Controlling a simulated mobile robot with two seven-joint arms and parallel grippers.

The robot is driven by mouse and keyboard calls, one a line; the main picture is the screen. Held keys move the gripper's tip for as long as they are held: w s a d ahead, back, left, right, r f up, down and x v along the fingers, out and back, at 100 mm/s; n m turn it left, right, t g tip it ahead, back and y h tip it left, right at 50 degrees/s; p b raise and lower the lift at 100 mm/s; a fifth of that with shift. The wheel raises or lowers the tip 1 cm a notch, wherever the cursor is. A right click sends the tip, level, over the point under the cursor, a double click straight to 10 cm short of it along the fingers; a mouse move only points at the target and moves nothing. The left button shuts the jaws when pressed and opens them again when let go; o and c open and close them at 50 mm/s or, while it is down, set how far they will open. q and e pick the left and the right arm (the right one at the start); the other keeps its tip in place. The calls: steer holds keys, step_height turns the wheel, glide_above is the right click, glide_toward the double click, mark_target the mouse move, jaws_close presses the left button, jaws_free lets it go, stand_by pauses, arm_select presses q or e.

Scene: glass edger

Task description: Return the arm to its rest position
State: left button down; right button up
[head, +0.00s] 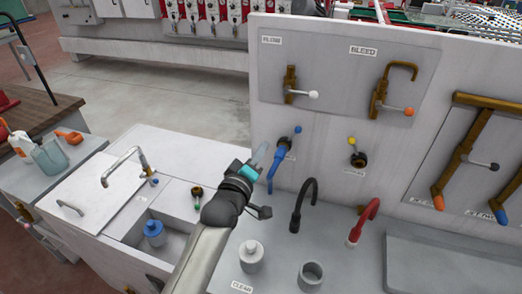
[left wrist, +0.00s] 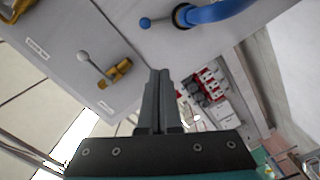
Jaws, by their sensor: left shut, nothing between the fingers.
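My left arm (head: 205,255) reaches up from the bottom middle of the head view. Its gripper (head: 262,153) is in front of the grey panel, close to the blue hose fitting (head: 277,165); I cannot tell whether they touch. In the left wrist view the two dark fingers (left wrist: 158,98) lie together, shut and empty. The blue fitting (left wrist: 215,12) shows at the top of that view, apart from the fingers. My right gripper is in neither view.
The panel carries the BLEED valve (head: 380,92) and another white-tipped valve (head: 291,88).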

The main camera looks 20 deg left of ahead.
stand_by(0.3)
arm_select(q)
steer(key=s+d+f+m+g+h, duration=0.2)
steer(key=s+d+f+m+g, duration=0.2)
steer(key=s+f+m+g, duration=0.5)
steer(key=s+f+m+g+y, duration=0.1)
steer(key=s+f+m+g, duration=0.15)
steer(key=s, duration=0.85)
steer(key=s+f+m+g, duration=0.1)
steer(key=s+m+g, duration=0.15)
steer(key=s, duration=0.85)
step_height(320, 180, down, 31)
steer(key=s+g+b, duration=0.1)
steer(key=s+b, duration=0.1)
steer(key=b, duration=0.7)
steer(key=s+a+f+b, duration=0.1)
steer(key=s+f+b, duration=0.3)
steer(key=s+f, duration=0.3)
steer(key=s+f+g+b, duration=0.1)
steer(key=s+f+b, duration=0.3)
steer(key=s+f, duration=0.4)
steer(key=shift+a+f+g+y, duration=0.3)
steer(key=shift+a+f, duration=0.1)
steer(key=shift+f, duration=3.25)
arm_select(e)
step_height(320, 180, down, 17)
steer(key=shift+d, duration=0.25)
